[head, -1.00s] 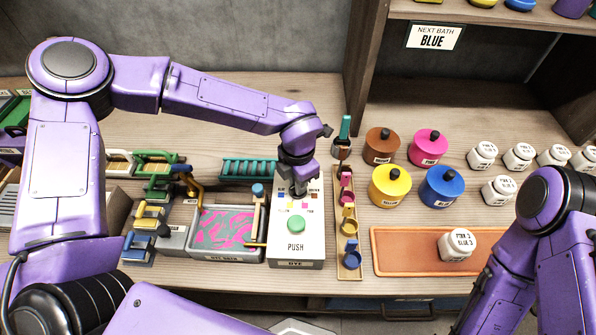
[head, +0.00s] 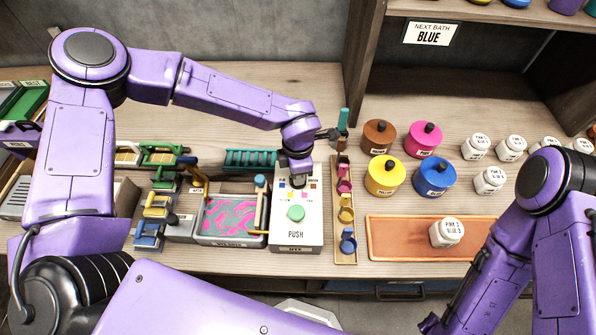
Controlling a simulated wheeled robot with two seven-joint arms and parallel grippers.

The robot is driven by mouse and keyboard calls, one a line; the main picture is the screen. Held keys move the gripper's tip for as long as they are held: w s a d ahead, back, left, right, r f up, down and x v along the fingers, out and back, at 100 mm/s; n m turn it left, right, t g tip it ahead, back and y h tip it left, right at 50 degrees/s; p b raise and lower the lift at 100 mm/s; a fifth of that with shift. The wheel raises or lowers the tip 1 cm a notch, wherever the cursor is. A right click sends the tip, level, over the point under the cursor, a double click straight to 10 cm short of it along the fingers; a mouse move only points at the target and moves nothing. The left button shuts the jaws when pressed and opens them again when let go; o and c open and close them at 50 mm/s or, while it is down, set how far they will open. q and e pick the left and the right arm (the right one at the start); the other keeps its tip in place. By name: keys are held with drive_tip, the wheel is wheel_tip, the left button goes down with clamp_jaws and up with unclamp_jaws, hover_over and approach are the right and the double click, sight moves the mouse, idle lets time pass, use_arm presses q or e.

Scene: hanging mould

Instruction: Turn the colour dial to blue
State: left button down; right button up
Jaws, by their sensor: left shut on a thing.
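The dye machine (head: 297,236) is a white box with a green round button (head: 296,213) above the word PUSH. Small coloured squares mark the colour dial's panel (head: 282,196) near its back. My left gripper (head: 298,182) points down onto this panel and is shut on the dial, which the gripper mostly hides. I cannot tell which colour the dial points to. A sign (head: 428,33) on the shelf reads NEXT BATH BLUE. My right arm is at the right; its gripper (head: 432,326) shows only partly at the bottom edge.
Several coloured pots, including a blue one (head: 436,179), and an orange tray (head: 390,239) lie further right.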

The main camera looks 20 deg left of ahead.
use_arm(q)
drive_tip(key=shift+w+r, duration=0.1)
drive_tip(key=c, duration=1.1)
unclamp_jaws()
wheel_tip(320, 180, up, 10)
drive_tip(key=shift+r+b, duration=0.25)
drive_tip(key=shift+b, duration=0.85)
